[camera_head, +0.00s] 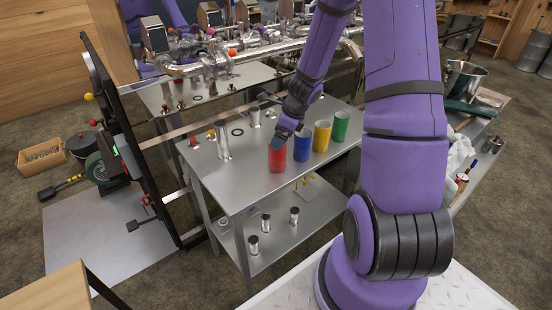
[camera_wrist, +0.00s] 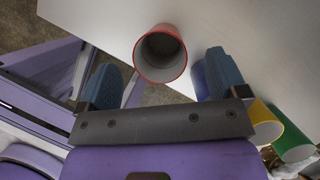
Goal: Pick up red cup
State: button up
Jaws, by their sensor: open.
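The red cup (camera_head: 277,158) stands upright on the steel table, at the left end of a row of cups. In the wrist view the red cup (camera_wrist: 163,55) shows its open mouth, empty, just beyond and between the fingers. My gripper (camera_head: 284,135) is at the red cup's rim in the head view. In the wrist view my gripper (camera_wrist: 162,75) is open, with one blue finger on each side of the cup. I cannot tell whether either finger touches it. The right finger partly hides the blue cup.
A blue cup (camera_head: 302,146), a yellow cup (camera_head: 321,136) and a green cup (camera_head: 341,126) stand close by to the right. A metal cylinder (camera_head: 223,142) stands to the left. The front of the steel table (camera_head: 236,190) is clear.

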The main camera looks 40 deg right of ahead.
aim_at(277, 156)
jog(key=shift+x, duration=2.75)
jog(key=shift+s+d+f, duration=0.1)
jog(key=shift+s+d, duration=0.05)
jog(key=shift+s, duration=0.05)
jog(key=c, duration=1)
